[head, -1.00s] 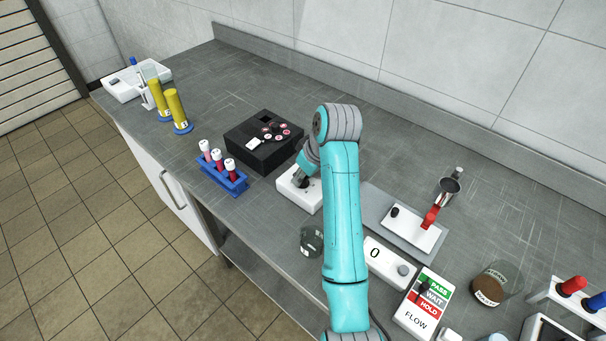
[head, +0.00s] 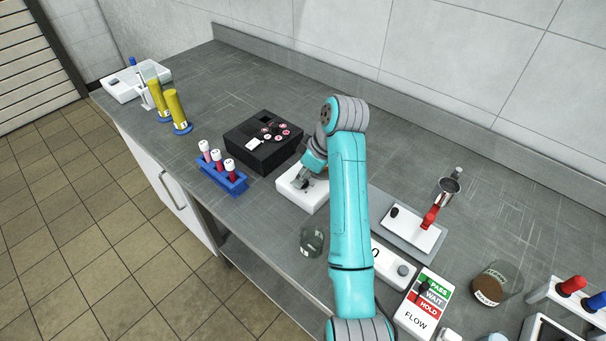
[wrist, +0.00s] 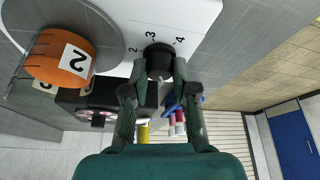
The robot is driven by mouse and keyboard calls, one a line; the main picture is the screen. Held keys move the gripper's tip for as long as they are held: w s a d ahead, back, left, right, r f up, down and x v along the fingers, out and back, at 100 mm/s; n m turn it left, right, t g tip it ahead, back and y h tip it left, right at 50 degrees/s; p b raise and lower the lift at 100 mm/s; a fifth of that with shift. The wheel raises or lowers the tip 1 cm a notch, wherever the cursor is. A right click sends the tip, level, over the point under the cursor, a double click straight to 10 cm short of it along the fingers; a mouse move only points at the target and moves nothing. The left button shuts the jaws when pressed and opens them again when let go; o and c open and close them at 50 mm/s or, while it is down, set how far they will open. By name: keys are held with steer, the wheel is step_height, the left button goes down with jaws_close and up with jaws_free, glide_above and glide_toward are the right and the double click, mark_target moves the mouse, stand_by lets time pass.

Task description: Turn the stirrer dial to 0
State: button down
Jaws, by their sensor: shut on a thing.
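The stirrer is a white box (head: 291,196) on the bench in the head view, partly hidden by my arm. In the wrist view its white top (wrist: 196,14) bears a black round dial (wrist: 158,50) with the printed numbers 2, 3 and 4 around it. My gripper (wrist: 160,76) is shut on the dial, one finger on each side. In the head view my gripper (head: 303,182) is low over the white box. The dial's pointer mark and the number 0 cannot be made out.
In the wrist view an orange cylinder (wrist: 60,58) labelled 2 stands by the dial on a grey disc. In the head view a black box (head: 262,143), a blue rack (head: 222,177) of red-filled tubes and a glass beaker (head: 311,242) stand close around the stirrer.

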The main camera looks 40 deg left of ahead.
steer(key=shift+f, duration=0.1)
steer(key=c, duration=0.9)
jaws_free()
